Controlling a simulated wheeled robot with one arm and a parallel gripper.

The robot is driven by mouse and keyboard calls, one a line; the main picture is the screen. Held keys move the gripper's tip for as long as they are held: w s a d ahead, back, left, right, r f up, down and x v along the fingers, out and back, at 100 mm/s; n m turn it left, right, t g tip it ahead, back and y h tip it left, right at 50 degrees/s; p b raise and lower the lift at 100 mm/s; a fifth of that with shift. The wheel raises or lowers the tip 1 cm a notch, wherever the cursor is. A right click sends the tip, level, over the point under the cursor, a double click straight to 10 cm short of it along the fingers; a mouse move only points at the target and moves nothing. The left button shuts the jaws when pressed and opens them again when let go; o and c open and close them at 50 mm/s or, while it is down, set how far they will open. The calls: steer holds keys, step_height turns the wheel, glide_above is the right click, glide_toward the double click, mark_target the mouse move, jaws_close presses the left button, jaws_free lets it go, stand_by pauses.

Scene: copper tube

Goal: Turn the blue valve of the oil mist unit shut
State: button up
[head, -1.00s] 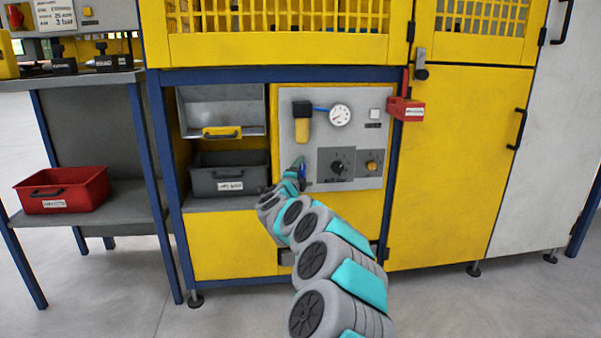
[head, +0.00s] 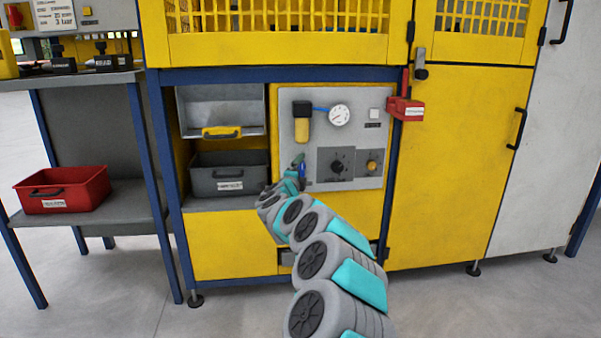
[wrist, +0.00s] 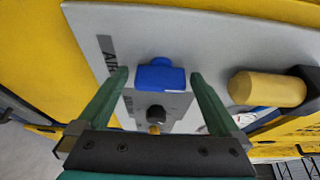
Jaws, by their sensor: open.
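The blue valve (wrist: 160,76) sits on the grey panel (wrist: 213,50) and shows as a blue handle in the wrist view. In the head view a small part of the blue valve (head: 302,170) shows beside my gripper, which partly covers it. My gripper (wrist: 160,78) is open, with one green finger on each side of the blue handle. A gap shows between the handle and each finger. In the head view my gripper (head: 298,164) is at the lower left of the panel.
A filter with a yellow bowl (head: 302,131) and a gauge (head: 340,115) are on the panel above. A black knob (head: 337,167) and an orange knob (head: 372,167) are to the right. A grey bin (head: 229,186) stands in the bay at left. A red box (head: 406,109) hangs at the right post.

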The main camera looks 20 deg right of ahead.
steer(key=v, duration=0.7)
steer(key=shift+s+a, duration=0.25)
steer(key=shift+s, duration=0.1)
stand_by(0.4)
steer(key=shift+r, duration=0.1)
